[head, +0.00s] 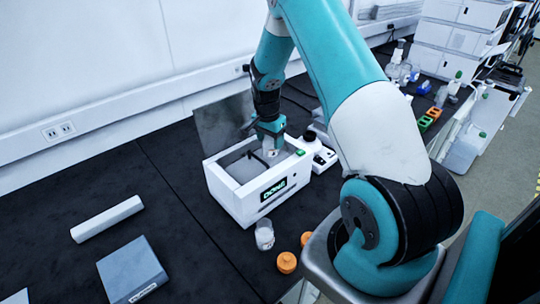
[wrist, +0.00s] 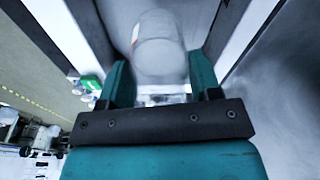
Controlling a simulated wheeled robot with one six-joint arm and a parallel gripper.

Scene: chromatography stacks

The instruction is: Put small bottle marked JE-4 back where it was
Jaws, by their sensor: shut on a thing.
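My gripper (head: 270,143) reaches down into an open white box-shaped device (head: 232,198) whose front display reads DONE. In the wrist view my gripper (wrist: 160,72) has its two teal fingers on either side of a clear, colourless small bottle (wrist: 160,45) and is shut on it. The bottle is inside the device, between its walls. No marking can be read on it, so I cannot tell from the picture that it is JE-4. The head view hardly shows the bottle, as the gripper and device wall are in the way.
A clear jar (head: 264,236) and two orange caps (head: 287,262) stand in front of the device. The device's raised lid (head: 222,122) is behind it. A small white instrument (head: 318,152) adjoins its right.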

